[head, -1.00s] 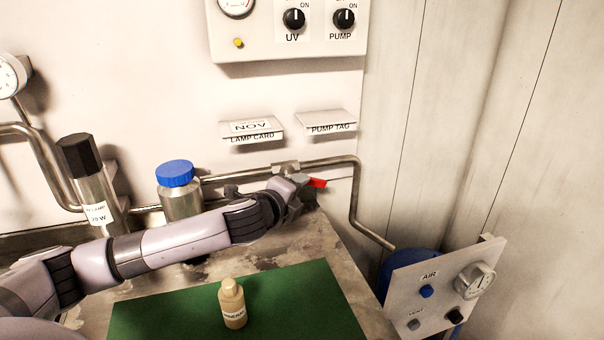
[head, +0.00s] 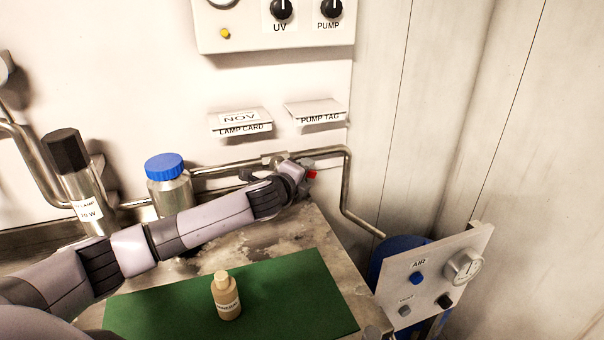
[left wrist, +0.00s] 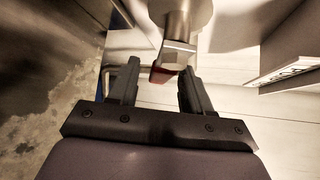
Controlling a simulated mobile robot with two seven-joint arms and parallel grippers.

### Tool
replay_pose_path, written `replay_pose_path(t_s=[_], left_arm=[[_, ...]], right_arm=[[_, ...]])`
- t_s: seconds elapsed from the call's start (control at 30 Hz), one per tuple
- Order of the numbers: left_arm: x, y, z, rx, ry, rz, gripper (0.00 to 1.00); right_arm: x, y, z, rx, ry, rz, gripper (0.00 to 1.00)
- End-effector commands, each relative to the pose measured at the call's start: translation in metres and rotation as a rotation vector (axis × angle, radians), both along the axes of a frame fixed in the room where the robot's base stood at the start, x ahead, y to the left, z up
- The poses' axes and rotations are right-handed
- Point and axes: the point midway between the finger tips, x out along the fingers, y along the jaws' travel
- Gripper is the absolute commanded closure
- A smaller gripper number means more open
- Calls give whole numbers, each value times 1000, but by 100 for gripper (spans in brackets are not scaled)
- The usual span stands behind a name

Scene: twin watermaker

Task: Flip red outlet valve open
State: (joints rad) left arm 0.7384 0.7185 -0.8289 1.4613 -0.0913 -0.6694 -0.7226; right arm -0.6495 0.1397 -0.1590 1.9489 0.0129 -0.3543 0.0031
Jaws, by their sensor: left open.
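The red outlet valve handle (head: 312,174) sits on the steel pipe (head: 347,190) at the back wall, mostly hidden behind my left gripper (head: 303,168) in the head view. In the left wrist view the red handle (left wrist: 161,75) shows under a metal valve body (left wrist: 178,45). My left gripper (left wrist: 160,88) is open there, one finger on each side of the handle's near end. I cannot tell whether either finger touches it. My right gripper is not in view.
A blue-capped steel bottle (head: 168,185) and a lamp cylinder (head: 82,180) stand behind my left arm. A small beige bottle (head: 226,298) stands on the green mat (head: 285,290). An AIR panel (head: 435,270) is at the lower right. Card holders (head: 316,112) are above the pipe.

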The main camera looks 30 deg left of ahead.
Motion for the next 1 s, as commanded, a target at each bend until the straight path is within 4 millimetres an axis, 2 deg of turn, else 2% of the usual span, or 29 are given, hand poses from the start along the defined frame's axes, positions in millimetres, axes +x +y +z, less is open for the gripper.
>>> replay_pose_path(t_s=[0.27,0.3,0.43,0.47,0.67,1.0], left_arm=[[1,0,-1,0,0,0,51],[1,0,-1,0,0,0,54],[1,0,0,0,0,0,97],[1,0,0,0,0,0,100],[1,0,-2,-10,-10,1,100],[4,-3,4,-149,-167,-1,100]], right_arm=[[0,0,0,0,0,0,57],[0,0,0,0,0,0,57],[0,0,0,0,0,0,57],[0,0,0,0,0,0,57],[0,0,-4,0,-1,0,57],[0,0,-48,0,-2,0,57]])
